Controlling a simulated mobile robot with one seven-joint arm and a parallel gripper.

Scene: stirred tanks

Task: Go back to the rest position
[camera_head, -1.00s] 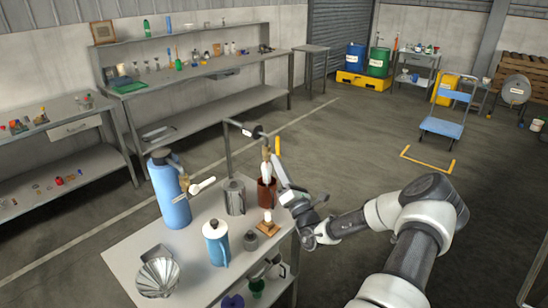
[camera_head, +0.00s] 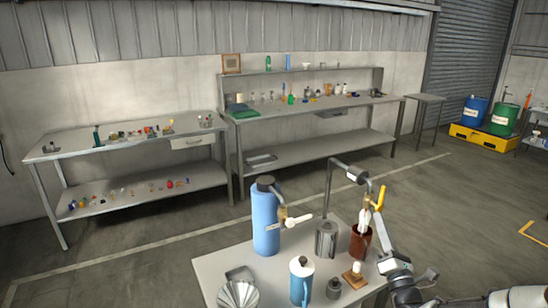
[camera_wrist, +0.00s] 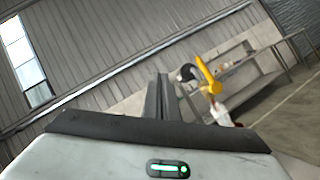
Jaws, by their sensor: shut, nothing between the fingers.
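My gripper (camera_head: 377,222) is at the right of the small bench in the head view, pointing up and beside the brown vessel (camera_head: 360,244). In the wrist view my gripper (camera_wrist: 159,93) shows as two dark fingers pressed together, empty. A yellow handle-like part (camera_wrist: 208,75) is just right of the fingers there, at a distance I cannot tell. In the head view the yellow part (camera_head: 381,198) stands above the brown vessel. My arm's wrist is at the lower right of the head view; most of the arm is out of frame.
The grey bench (camera_head: 225,262) holds a blue bottle (camera_head: 265,225), a metal jug (camera_head: 326,240), a blue and white jug (camera_head: 301,282), a fluted metal dish (camera_head: 238,294) and a bent stand (camera_head: 329,185). Shelved benches line the wall. Floor between is clear.

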